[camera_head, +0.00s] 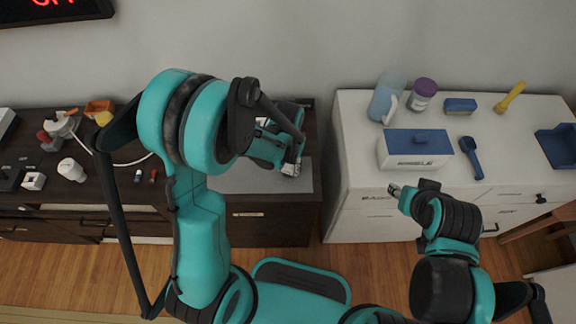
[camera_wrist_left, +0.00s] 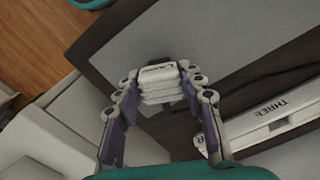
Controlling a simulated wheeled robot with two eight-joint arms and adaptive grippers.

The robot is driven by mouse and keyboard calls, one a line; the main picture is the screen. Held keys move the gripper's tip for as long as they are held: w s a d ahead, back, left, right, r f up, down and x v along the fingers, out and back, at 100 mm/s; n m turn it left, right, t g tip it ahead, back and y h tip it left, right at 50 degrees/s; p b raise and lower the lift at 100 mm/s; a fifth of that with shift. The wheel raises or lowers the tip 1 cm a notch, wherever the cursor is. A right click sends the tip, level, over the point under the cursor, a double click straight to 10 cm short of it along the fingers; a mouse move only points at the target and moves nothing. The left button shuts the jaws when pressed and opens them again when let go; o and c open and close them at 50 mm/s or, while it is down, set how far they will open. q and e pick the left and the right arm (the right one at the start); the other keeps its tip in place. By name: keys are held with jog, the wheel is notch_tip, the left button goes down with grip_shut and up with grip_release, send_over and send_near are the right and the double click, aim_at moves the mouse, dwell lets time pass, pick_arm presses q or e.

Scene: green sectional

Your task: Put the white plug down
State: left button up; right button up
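My left gripper (camera_head: 291,167) is over the right part of the grey mat on the dark cabinet. The left wrist view shows its two fingers (camera_wrist_left: 161,90) closed on the sides of a blocky white plug (camera_wrist_left: 158,80) with small dark lettering. The grey mat (camera_head: 235,178) lies below the plug, and it also fills the upper middle of the wrist view (camera_wrist_left: 215,30). I cannot tell whether the plug touches the mat. My right gripper (camera_head: 397,190) is near the front of the white cabinet, away from the plug; its fingers are too small to read.
The dark cabinet (camera_head: 265,232) carries a white bulb-like item (camera_head: 71,169), a small white block (camera_head: 33,181) and a white cord at left. The white cabinet (camera_head: 350,150) at right holds a lidded box (camera_head: 413,150), a blue brush (camera_head: 471,157) and bottles. A gap separates the cabinets.

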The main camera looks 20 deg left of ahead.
pick_arm(q)
jog(key=shift+o, duration=1.2)
jog(key=shift+r, duration=0.2)
notch_tip(320, 180, up, 11)
jog(key=p, duration=0.5)
jog(key=s+a+r+t, duration=0.2)
jog(key=s+r+t, duration=0.1)
jog(key=s+r, duration=0.2)
jog(key=s+a+r+n+t, duration=0.1)
jog(key=s+a+r+t, duration=0.1)
jog(key=s+r+t, duration=0.2)
jog(key=shift+s+a+r, duration=0.25)
jog(key=shift+s+r, duration=0.15)
jog(key=shift+r, duration=1.35)
